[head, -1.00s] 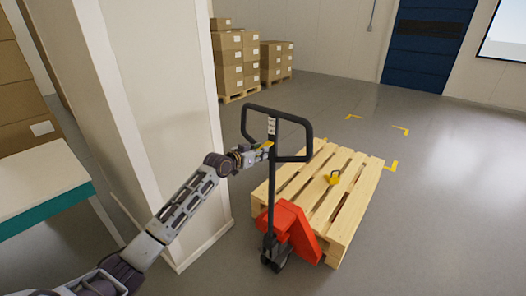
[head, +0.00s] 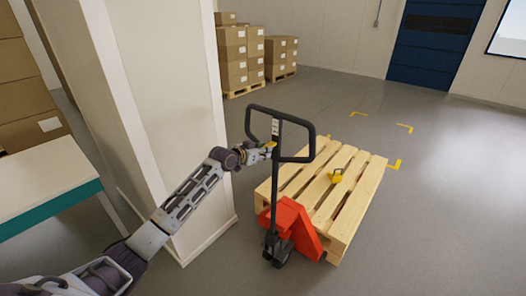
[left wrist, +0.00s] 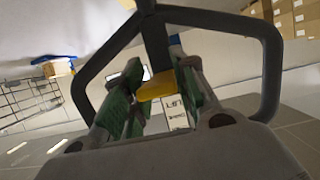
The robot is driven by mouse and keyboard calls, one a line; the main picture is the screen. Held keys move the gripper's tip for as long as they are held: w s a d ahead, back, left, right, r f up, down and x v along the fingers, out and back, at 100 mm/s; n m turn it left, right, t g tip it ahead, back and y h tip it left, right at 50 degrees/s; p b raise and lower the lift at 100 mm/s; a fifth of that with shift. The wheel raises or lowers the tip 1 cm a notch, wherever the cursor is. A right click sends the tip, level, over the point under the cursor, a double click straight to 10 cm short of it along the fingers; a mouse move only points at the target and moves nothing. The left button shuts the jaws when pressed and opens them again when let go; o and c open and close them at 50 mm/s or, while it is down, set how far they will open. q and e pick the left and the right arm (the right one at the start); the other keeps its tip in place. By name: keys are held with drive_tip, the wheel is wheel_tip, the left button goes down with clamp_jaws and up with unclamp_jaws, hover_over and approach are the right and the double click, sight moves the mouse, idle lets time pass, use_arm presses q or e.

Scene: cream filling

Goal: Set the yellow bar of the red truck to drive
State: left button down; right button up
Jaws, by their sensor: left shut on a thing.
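The red pallet truck (head: 298,224) stands with its upright black handle (head: 309,156) towards me, its forks under a wooden pallet. My left gripper (head: 273,149) is at the handle loop, on its left side near the stem. In the left wrist view the yellow bar (left wrist: 156,87) lies between the green finger pads of the left gripper (left wrist: 155,92), which is shut on it. A white label (left wrist: 176,112) with lettering shows just below the bar, only partly readable. My right gripper is in no view.
A white pillar (head: 165,110) stands close beside my left arm. A table (head: 45,185) is at the left. Stacked boxes (head: 233,55) stand at the back. The floor at the right is clear.

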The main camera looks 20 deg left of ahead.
use_arm(q)
drive_tip(key=c, duration=1.1)
unclamp_jaws()
drive_tip(key=shift+s, duration=0.15)
drive_tip(key=shift+s+a+r, duration=0.15)
drive_tip(key=shift+s+a, duration=0.1)
drive_tip(key=shift+s, duration=0.15)
drive_tip(key=shift+v, duration=5.35)
drive_tip(key=shift+r, duration=0.1)
